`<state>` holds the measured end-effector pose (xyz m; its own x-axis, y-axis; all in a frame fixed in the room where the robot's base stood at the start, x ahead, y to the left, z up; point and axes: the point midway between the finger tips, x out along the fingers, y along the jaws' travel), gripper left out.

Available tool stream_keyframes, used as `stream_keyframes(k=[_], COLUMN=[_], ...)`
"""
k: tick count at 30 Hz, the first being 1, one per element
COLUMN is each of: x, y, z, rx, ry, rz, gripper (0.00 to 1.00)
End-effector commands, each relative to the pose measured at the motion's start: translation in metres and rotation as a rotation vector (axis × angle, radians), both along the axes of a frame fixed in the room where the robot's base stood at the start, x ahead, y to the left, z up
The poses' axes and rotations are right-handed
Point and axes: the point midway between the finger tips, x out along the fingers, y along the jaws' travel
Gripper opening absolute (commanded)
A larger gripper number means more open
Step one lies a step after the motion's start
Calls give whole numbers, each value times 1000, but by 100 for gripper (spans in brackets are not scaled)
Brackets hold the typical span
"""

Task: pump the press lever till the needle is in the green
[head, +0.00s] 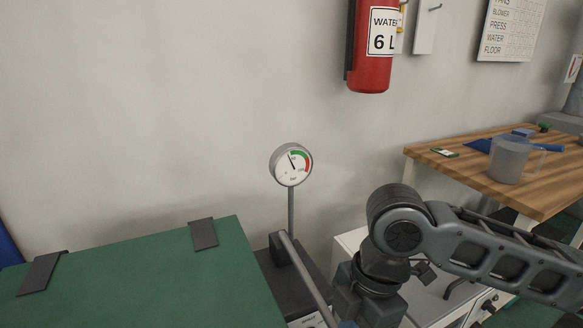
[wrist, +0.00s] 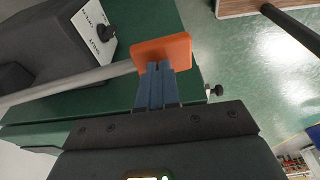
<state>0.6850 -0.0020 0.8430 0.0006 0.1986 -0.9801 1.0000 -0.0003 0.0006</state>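The press gauge (head: 291,165) stands on a thin post in the head view. Its dark needle points up and slightly left, just left of the green arc; red follows at the right. The press lever is a grey bar (head: 305,270) sloping down towards the bottom edge. In the wrist view the lever bar (wrist: 70,86) runs in from the left to an orange paddle (wrist: 160,50) at its end. My gripper (wrist: 157,68) has its blue fingers close together, overlapping the paddle's near edge. I see no paddle between them; whether they touch it is unclear.
A green bench top (head: 140,280) with dark straps lies at the left. A wooden table (head: 470,165) with a clear jug (head: 508,160) stands at the right. A red extinguisher (head: 371,50) hangs on the wall. Green floor (wrist: 245,75) shows right of the paddle.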

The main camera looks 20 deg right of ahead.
Motion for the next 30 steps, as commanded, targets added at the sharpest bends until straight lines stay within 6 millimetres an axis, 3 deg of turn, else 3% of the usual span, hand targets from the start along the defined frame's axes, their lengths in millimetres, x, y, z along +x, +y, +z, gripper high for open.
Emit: stream_keyframes(k=[8,12,30], x=[-1,-1,0], y=[0,0,0], z=[-21,-13,60], rx=[0,-1,0], ry=[4,3,1], rz=[0,1,1], gripper=[0,0,0])
